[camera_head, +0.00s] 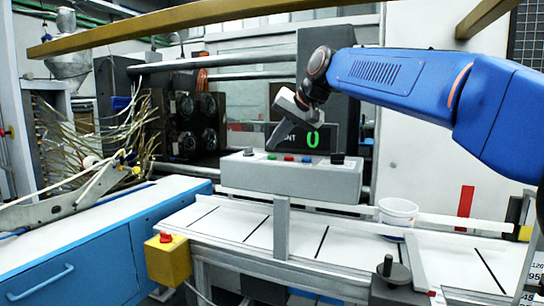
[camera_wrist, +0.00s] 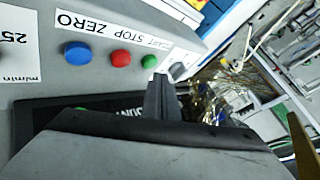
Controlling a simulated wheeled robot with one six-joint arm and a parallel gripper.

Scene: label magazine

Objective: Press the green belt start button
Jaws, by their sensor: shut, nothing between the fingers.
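The green button (camera_head: 271,156) sits on the sloped top of a grey control box (camera_head: 300,182), left of the red button (camera_head: 288,158) and the blue button (camera_head: 305,160). In the wrist view the fingertips (camera_wrist: 161,77) appear just beside the button's edge. I cannot tell whether they touch it.
A display with a green 0 (camera_head: 312,139) stands behind the box. A black knob (camera_head: 337,158) is at the box's right end. The white belt (camera_head: 235,225) runs below, with a white tub (camera_head: 398,212) on it. A yellow box (camera_head: 168,261) with a red button stands in front.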

